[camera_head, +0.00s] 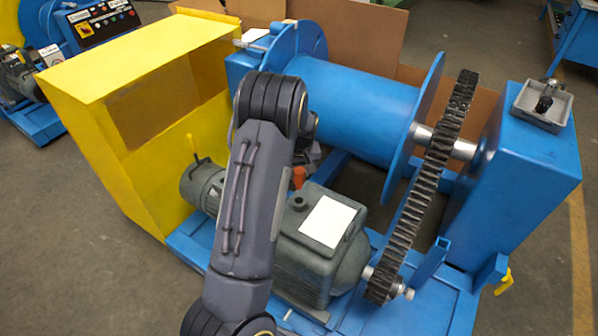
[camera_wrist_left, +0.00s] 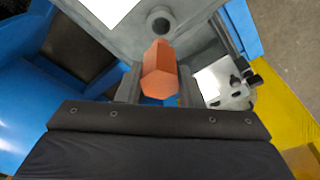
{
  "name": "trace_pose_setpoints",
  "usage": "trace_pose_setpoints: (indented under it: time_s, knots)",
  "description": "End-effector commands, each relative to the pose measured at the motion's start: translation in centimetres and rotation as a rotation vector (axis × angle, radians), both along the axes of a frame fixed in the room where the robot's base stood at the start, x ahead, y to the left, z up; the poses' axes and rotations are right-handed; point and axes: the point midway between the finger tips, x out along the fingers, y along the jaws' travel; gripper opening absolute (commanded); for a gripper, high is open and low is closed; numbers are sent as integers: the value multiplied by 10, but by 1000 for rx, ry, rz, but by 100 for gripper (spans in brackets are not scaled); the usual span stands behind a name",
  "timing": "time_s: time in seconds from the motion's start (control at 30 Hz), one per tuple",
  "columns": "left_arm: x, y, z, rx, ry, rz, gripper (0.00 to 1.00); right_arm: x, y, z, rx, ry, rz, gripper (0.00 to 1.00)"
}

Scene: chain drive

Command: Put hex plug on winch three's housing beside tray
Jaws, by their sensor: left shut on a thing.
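The orange hex plug (camera_wrist_left: 159,68) is held between the two fingers of my left gripper (camera_wrist_left: 158,88) in the left wrist view. A small orange part of the plug (camera_head: 299,176) shows in the head view beside my forearm, which hides most of the gripper. A grey housing (camera_wrist_left: 205,35) with a round port and a white plate lies just beyond the plug. In the head view this grey housing (camera_head: 308,262) sits on the blue base, with its round port on top. The tray (camera_head: 528,112), grey with a dark item in it, stands on a blue housing (camera_head: 535,160) at right.
A blue drum (camera_head: 355,110) lies behind the grey housing. A dark toothed chain (camera_head: 430,180) runs along its right side. A yellow guard box (camera_head: 110,130) stands at left. Open floor (camera_head: 60,250) lies at front left.

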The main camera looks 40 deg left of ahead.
Motion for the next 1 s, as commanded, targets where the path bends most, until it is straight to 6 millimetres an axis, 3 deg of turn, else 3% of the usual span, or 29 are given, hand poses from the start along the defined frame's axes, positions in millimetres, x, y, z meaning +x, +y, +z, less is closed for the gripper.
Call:
trace_pose_setpoints:
  time_s: [0.8, 1.0]
  knots:
    - [1, 0, 87, 1, -2, -1, 12, 0, 0, 61, 0, 0, 0, 81]
    - [0, 0, 95, 1, -1, 0, 12, 0, 0, 66, 0, 0, 0, 81]
